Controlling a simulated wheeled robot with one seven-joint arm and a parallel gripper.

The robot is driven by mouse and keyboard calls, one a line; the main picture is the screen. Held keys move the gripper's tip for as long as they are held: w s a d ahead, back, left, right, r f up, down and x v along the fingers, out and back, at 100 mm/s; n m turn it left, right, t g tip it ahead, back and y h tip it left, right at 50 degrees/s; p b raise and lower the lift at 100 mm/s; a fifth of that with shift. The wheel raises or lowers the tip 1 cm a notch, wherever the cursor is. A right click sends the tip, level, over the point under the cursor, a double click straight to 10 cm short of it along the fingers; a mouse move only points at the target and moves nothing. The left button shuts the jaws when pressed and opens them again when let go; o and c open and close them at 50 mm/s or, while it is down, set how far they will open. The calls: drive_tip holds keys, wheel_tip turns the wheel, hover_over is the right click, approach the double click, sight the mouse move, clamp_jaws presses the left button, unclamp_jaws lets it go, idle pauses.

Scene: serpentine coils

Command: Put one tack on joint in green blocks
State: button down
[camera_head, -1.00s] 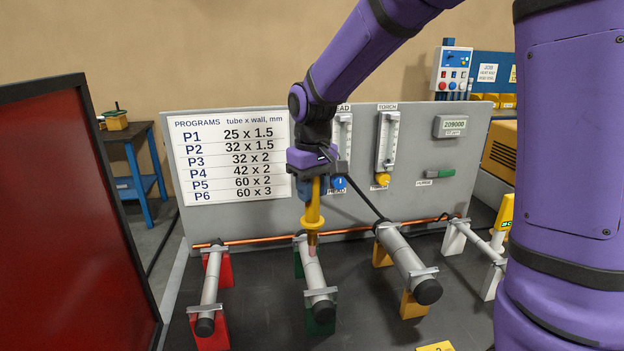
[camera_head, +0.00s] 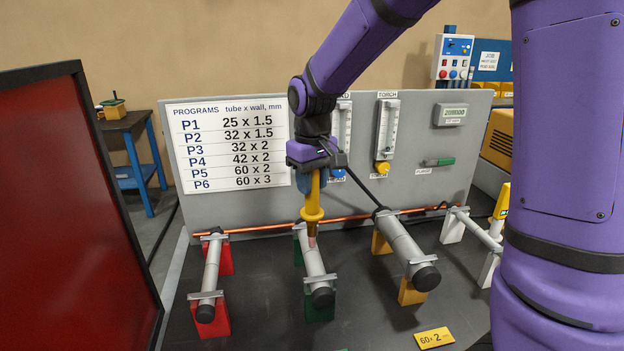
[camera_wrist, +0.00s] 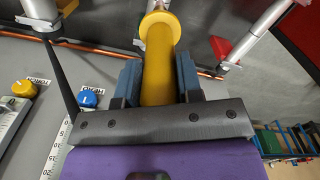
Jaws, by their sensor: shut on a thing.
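My gripper (camera_head: 312,187) is shut on a yellow torch (camera_head: 313,212), which points down with its copper-coloured tip at the grey tube (camera_head: 318,272) in the green blocks (camera_head: 320,309). The tip is at the tube's upper side, toward its far end; I cannot tell whether it touches. The joint on this tube is not clearly visible, partly behind the torch. In the wrist view, the blue fingers of my gripper (camera_wrist: 158,84) sit on both sides of the torch (camera_wrist: 158,45). Its round yellow flange hides the tip and the spot below.
A tube in red blocks (camera_head: 207,320) lies left, and a thicker tube in yellow blocks (camera_head: 411,292) lies right. White blocks (camera_head: 453,226) stand farther right. A copper pipe (camera_head: 260,237) runs behind. The grey panel (camera_head: 420,130) stands at the back, and a red screen (camera_head: 70,220) is left.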

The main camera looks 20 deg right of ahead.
drive_tip(key=shift+f, duration=0.6)
idle(1.5)
drive_tip(key=shift+s+f, duration=0.2)
drive_tip(key=shift+f, duration=0.05)
idle(2.0)
idle(0.9)
